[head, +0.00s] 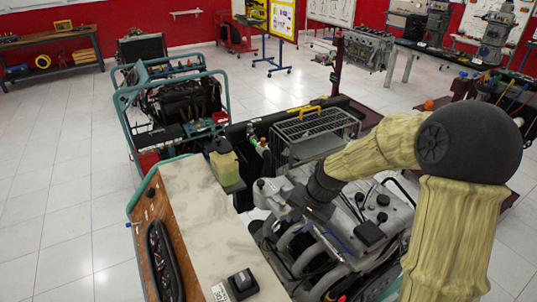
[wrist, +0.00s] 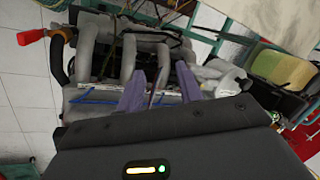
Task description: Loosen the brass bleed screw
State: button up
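The engine (head: 330,262) with its grey intake pipes stands on a trainer stand at the lower middle of the head view. Its grey pipes (wrist: 122,58) also fill the upper middle of the wrist view. My gripper (wrist: 160,84) shows two purple fingers spread apart over the engine, with a gap between them. A thin dark, reddish part shows in the gap, but I cannot tell what it is. In the head view my wrist hangs over the engine's left top. I cannot make out the brass bleed screw in either view.
A panel (head: 205,215) with a gauge cluster stands left of the engine. A yellowish reservoir (head: 224,162) and a wire cage (head: 318,128) stand behind it. A red-handled part (wrist: 32,37) is at the wrist view's upper left. Tiled floor is clear at the far left.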

jog(key=s+d+r+n+h+p, duration=0.1)
jog(key=s+d+r+n+p, duration=0.1)
jog(key=s+d+r, duration=0.2)
jog(key=s+d+r+n+t+h+p, duration=0.1)
jog(key=s+d+r, duration=0.4)
jog(key=s, duration=0.5)
jog(key=d+n+h+p, duration=0.1)
jog(key=d+n+p, duration=0.1)
jog(key=shift+s+d+r+p, duration=0.2)
jog(key=shift+s+d+p, duration=0.05)
jog(key=shift+p, duration=0.05)
